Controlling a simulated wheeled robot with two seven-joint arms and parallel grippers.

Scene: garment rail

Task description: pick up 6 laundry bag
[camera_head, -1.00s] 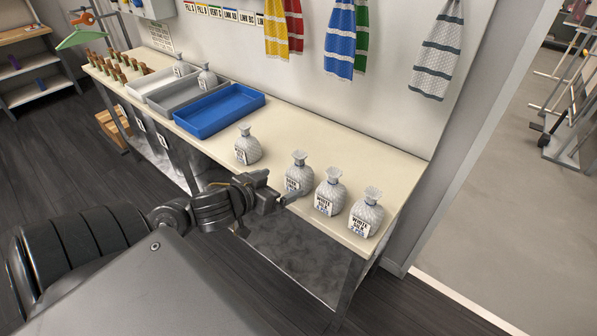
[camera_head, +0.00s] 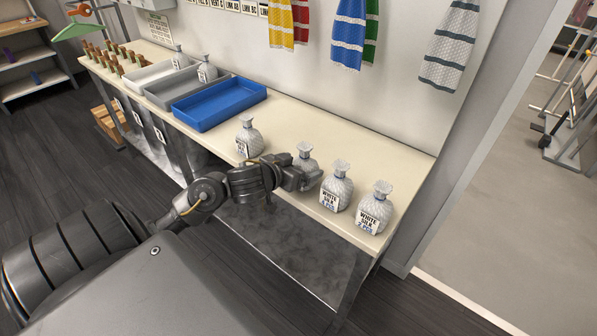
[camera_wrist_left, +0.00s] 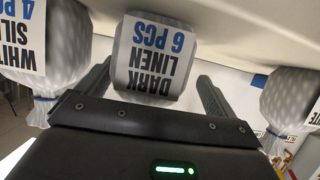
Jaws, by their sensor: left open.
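The laundry bag labelled "DARK LINEN 6 PCS" (camera_wrist_left: 155,50) appears upside down in the left wrist view, between the two spread fingers of my left gripper (camera_wrist_left: 155,72). In the head view, my left gripper (camera_head: 302,177) is at the front of this white netted bag (camera_head: 305,156) and hides its lower part and label. The gripper is open; I cannot tell whether the fingers touch the bag. The bag stands on the cream table (camera_head: 345,142). My right gripper is not in view.
Similar bags stand close by: one to the left (camera_head: 250,138), and two to the right, the nearer (camera_head: 337,186) and the end one (camera_head: 375,207). A blue tray (camera_head: 222,113), grey tray (camera_head: 188,85) and white tray stand further left. Towels hang on the wall behind.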

